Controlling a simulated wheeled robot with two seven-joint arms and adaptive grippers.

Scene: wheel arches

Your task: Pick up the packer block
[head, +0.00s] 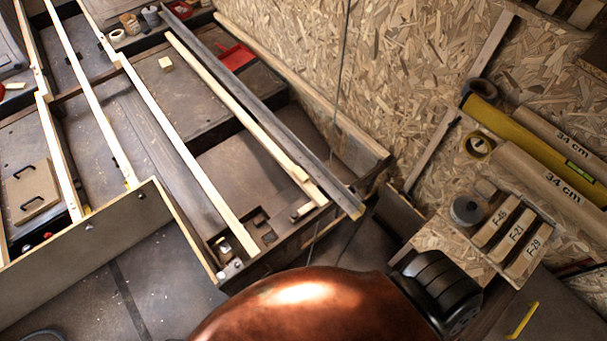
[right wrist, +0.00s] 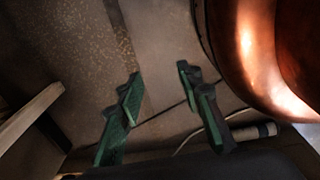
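A small pale wooden block (head: 166,63) lies on a dark panel of the workbench in the upper left of the head view. It may be the packer block; I cannot tell for certain. Smaller pale pieces (head: 222,247) and (head: 302,211) sit near the bench's front corner. My right gripper (right wrist: 159,80) shows in the right wrist view with its two green fingers apart and nothing between them. No block shows in that view. My right gripper's fingers are not visible in the head view. My left gripper is in neither view.
Long pale strips (head: 185,150) and a dark beam (head: 265,105) lie across the bench. A red dustpan-like item (head: 236,56) lies behind the beam.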

